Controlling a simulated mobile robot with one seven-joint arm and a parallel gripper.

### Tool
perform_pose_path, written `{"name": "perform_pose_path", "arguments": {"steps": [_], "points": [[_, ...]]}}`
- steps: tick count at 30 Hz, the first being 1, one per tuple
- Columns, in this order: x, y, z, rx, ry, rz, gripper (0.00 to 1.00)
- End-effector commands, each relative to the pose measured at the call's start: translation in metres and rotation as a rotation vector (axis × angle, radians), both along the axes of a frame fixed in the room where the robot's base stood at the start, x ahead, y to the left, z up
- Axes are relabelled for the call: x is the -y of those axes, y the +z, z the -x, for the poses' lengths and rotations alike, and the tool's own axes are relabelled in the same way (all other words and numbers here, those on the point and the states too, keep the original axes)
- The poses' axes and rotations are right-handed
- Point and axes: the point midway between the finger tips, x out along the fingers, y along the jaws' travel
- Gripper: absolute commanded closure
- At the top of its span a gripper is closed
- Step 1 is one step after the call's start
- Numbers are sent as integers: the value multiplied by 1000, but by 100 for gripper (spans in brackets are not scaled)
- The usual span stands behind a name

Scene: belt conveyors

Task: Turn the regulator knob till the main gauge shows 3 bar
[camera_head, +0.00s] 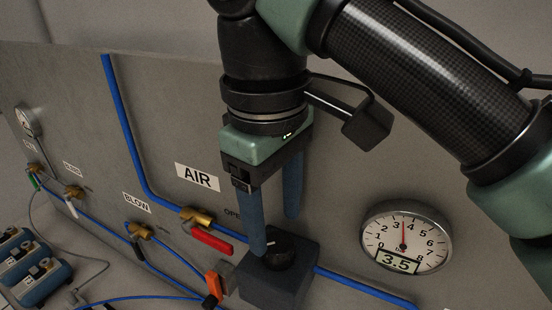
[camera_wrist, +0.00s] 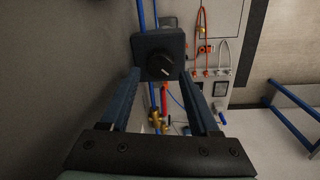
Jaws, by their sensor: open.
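The regulator knob (camera_head: 279,252) is black with a white mark and sits on top of a dark box (camera_head: 272,284) on the blue pipe. In the wrist view the knob (camera_wrist: 161,66) lies ahead between my fingertips, which do not touch it there. My gripper (camera_head: 275,235) is open and points down, its blue fingers above and around the knob's sides; exact clearance is hard to tell. The main gauge (camera_head: 406,238) is round and white with a red needle between 3 and 4. Its display reads 3.5.
A red-handled valve (camera_head: 212,241) is left of the knob, under the AIR label (camera_head: 198,177). An orange part (camera_head: 213,284) is beside the box. Smaller brass valves and a small gauge (camera_head: 26,122) are at the left. My arm passes above the main gauge.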

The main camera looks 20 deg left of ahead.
Motion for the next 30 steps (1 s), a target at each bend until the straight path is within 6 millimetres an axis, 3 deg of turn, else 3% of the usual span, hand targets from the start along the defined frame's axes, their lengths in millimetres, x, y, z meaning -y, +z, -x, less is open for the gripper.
{"name": "perform_pose_path", "arguments": {"steps": [6, 13, 19, 30], "points": [[-1, 47, 3, 5, -1, 1, 38], [-1, 82, 5, 2, -1, 0, 38], [-2, 93, 6, 0, 1, 0, 38], [-2, 93, 7, 0, 1, 0, 38]]}}
